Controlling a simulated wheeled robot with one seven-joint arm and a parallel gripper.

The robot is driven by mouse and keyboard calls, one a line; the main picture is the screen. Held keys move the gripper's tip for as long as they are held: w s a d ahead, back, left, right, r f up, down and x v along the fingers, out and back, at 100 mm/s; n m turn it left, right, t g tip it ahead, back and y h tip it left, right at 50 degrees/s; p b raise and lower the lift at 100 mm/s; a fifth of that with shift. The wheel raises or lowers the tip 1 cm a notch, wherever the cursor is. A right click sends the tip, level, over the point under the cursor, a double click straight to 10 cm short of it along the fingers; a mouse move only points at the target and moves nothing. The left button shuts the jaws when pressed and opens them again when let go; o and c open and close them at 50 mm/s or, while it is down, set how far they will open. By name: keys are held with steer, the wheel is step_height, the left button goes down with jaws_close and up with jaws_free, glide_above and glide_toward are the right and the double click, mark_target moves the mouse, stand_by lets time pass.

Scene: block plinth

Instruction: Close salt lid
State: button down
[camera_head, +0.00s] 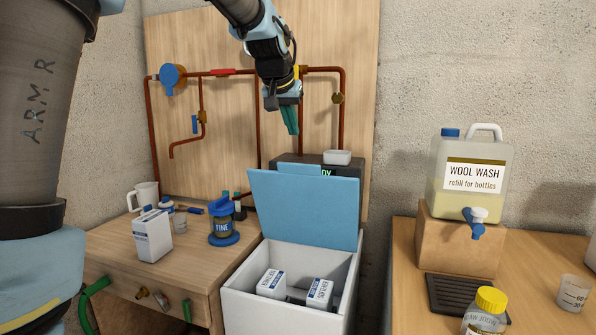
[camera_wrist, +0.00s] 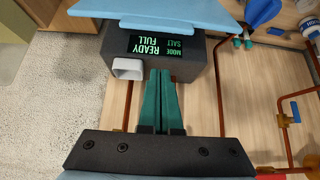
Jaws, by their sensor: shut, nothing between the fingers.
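The blue lid (camera_head: 305,205) of the white bin (camera_head: 262,308) stands raised and open at the bin's back edge. Its blue panel also shows along the top of the wrist view (camera_wrist: 160,12). Behind it is a dark control box (camera_head: 352,171) with a green-lit display; in the wrist view the display (camera_wrist: 157,46) appears upside down and reads READY FULL, MODE SALT. My gripper (camera_head: 291,133) has teal fingers and hangs above and behind the lid, clear of it. In the wrist view the fingers (camera_wrist: 163,75) are together and empty, close to the control box.
White boxes (camera_head: 272,283) lie inside the bin. A small white cup-like part (camera_head: 337,157) sits at the control box. Copper pipes (camera_head: 343,120) run on the wooden board behind. The left bench holds a blue FINE jar (camera_head: 222,227); the right table holds a WOOL WASH jug (camera_head: 470,178).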

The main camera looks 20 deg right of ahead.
mark_target(298, 164)
steer(key=p+x, duration=0.1)
steer(key=x, duration=0.2)
steer(key=p+x, duration=0.1)
steer(key=x, duration=0.2)
steer(key=s+p+x, duration=0.1)
steer(key=x, duration=0.1)
steer(key=shift+w+d+f, duration=0.1)
steer(key=shift+d+f, duration=0.15)
steer(key=shift+f, duration=0.4)
steer(key=shift+s+a+f+p, duration=0.4)
steer(key=shift+s+a+f, duration=0.1)
steer(key=shift+s+a, duration=0.1)
